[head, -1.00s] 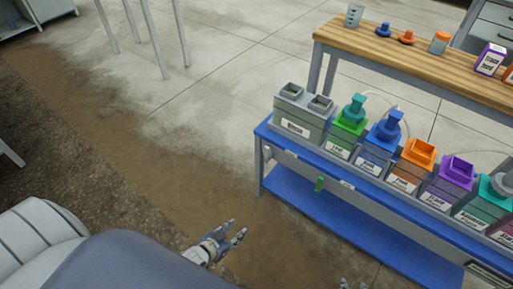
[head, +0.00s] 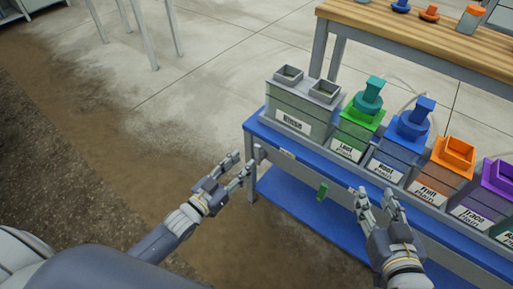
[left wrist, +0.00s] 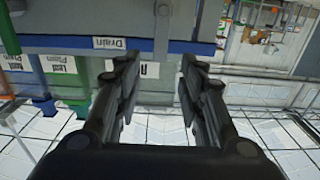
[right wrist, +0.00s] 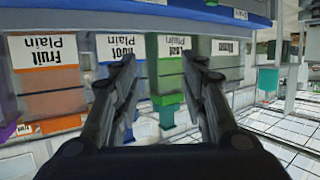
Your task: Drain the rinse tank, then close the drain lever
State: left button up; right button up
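The grey rinse tank (head: 299,103) stands at the left end of the blue bench, with two square openings on top. Below it, a green lever (head: 321,192) hangs on the bench's front rail; its valve state cannot be told. A white "Drain" label (left wrist: 108,43) shows upside down in the left wrist view. My left gripper (head: 241,168) is open and empty, off the bench's left front corner, left of the lever. My right gripper (head: 377,199) is open and empty, in front of the bench to the right of the lever. Neither touches the lever.
Labelled tanks continue rightward: green leaf (head: 353,133), blue root (head: 401,150), orange fruit (head: 443,170) and purple trace (head: 480,200). A blue lower shelf (head: 300,206) runs below. A wooden-topped table (head: 430,50) stands behind. The floor left of the bench is clear.

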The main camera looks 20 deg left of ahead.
aim_at(256, 149)
pick_arm(q)
jog(key=b+x, duration=0.2)
jog(key=x, duration=0.5)
jog(key=shift+w+d+f, duration=0.1)
jog(key=shift+w+f, duration=0.05)
jog(key=shift+w, duration=0.15)
jog(key=shift+w+d, duration=0.2)
jog(key=shift+w, duration=0.3)
pick_arm(e)
notch_tip(256, 149, up, 11)
jog(key=w+a+t+y, duration=0.1)
jog(key=a+t+y, duration=0.1)
jog(key=t, duration=0.4)
jog(key=shift+w, duration=0.25)
pick_arm(q)
grip_shut()
pick_arm(e)
jog(key=shift+d, duration=0.1)
